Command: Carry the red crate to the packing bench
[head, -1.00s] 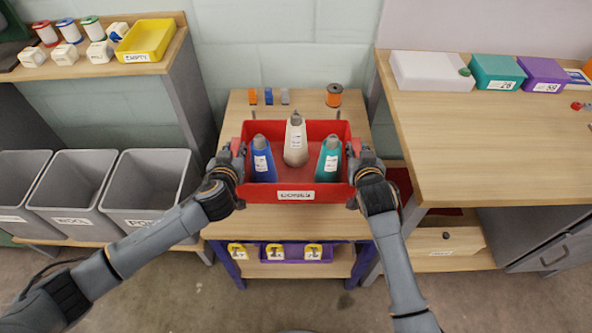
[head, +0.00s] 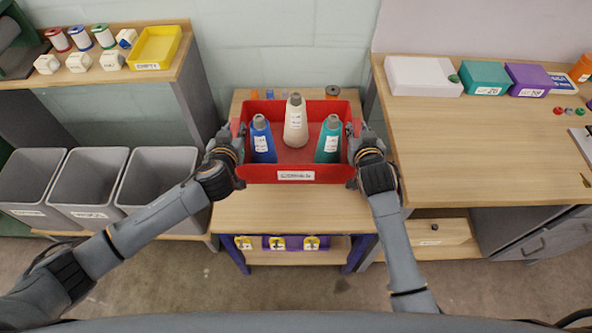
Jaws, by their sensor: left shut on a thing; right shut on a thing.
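The red crate (head: 258,174) is in the middle of the head view, over a small wooden bench (head: 290,212) with blue legs. It holds a blue bottle (head: 263,140), a cream bottle (head: 296,122) and a teal bottle (head: 328,140), all upright. A white label is on its front. My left gripper (head: 236,142) is shut on the crate's left side, and my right gripper (head: 354,145) is shut on its right side. The crate appears raised above the bench top; its underside is hidden. Which surface is the packing bench cannot be told from labels.
A larger wooden bench (head: 470,155) stands close at right, bearing white, teal and purple boxes along its back; its middle is clear. Grey bins (head: 158,177) and a shelf with spools and a yellow tray (head: 156,46) are at left.

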